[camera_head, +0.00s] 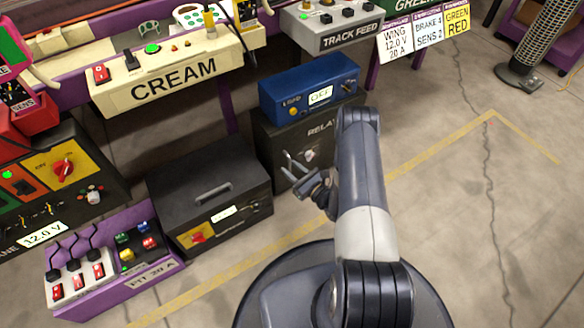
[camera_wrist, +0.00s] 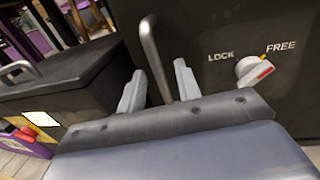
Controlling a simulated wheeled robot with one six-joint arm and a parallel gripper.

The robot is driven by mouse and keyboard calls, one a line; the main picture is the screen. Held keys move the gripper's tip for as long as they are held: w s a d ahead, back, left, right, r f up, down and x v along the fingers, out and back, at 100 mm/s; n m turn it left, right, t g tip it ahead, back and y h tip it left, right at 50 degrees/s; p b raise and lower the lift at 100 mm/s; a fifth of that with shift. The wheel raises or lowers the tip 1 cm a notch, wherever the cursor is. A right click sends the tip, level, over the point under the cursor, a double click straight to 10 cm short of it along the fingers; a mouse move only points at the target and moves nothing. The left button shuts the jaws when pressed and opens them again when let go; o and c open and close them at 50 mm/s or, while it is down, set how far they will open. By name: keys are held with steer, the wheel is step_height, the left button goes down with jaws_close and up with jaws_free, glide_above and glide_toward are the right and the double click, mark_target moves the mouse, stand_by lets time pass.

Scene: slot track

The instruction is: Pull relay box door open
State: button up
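The dark relay box (camera_head: 310,134) stands on the floor under a blue unit, its RELAY lettering partly hidden by my arm. Its front looks shut flat. In the wrist view the door front (camera_wrist: 225,25) fills the right side. An upright metal bar handle (camera_wrist: 152,55) stands on it. A silver knob with a red end (camera_wrist: 254,70) sits beside the words LOCK and FREE. My gripper (camera_wrist: 159,90) is open, with one finger on each side of the handle's lower part and visible gaps. In the head view my gripper (camera_head: 303,180) is just in front of the box.
A dark case with a top handle (camera_head: 212,192) stands close left of the relay box. The blue unit (camera_head: 310,88) sits on top. A purple tray of switches (camera_head: 160,268) lies farther left. Open floor (camera_head: 450,190) lies to the right.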

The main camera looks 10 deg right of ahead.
steer(key=shift+c, duration=0.4)
jaws_close()
